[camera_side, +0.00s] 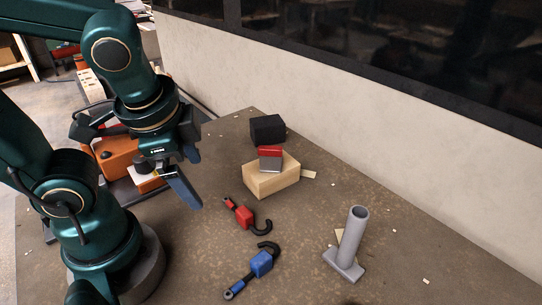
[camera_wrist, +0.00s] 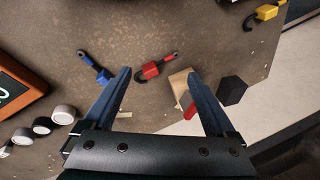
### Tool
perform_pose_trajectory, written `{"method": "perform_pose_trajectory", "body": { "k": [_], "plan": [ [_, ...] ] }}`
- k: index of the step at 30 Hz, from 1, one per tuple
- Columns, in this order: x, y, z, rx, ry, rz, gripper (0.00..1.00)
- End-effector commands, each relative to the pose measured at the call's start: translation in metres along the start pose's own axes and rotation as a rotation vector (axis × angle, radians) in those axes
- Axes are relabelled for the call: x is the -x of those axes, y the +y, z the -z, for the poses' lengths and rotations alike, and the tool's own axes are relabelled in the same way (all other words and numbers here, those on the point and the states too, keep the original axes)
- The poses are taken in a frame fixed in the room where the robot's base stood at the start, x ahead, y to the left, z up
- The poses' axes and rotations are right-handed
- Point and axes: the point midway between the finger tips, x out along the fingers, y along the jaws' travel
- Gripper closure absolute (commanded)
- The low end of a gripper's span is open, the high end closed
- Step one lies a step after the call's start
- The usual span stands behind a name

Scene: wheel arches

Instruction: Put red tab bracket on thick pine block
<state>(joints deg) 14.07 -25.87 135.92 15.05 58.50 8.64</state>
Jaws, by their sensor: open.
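The red tab bracket (camera_side: 270,159), a grey plate piece with a red upper part, rests on top of the thick pine block (camera_side: 268,182), tilted a little toward the camera. In the wrist view the pine block (camera_wrist: 179,84) is partly hidden behind the right finger, and the red part of the bracket (camera_wrist: 190,111) shows beside that finger. My gripper (camera_side: 196,180) is open and empty, above the table to the left of the block and apart from it. In the wrist view its two blue fingers (camera_wrist: 158,74) are spread wide.
A black block (camera_side: 267,130) stands behind the pine block. A red hooked piece (camera_side: 245,217) and a blue hooked piece (camera_side: 262,263) lie in front. A grey tube on a base (camera_side: 352,240) stands at right. An orange box (camera_side: 118,158) is behind my arm. A wall borders the table.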

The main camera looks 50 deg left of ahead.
Motion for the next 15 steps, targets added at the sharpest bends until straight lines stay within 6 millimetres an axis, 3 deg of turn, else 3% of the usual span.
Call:
{"method": "perform_pose_trajectory", "body": {
  "k": [3,6,15],
  "plan": [
    [0.012,0.000,0.006,0.289,0.135,-0.049,0.09],
    [0.019,0.000,0.011,0.444,0.212,-0.078,0.09],
    [0.024,-0.001,0.016,0.555,0.269,-0.101,0.09]
  ]
}}
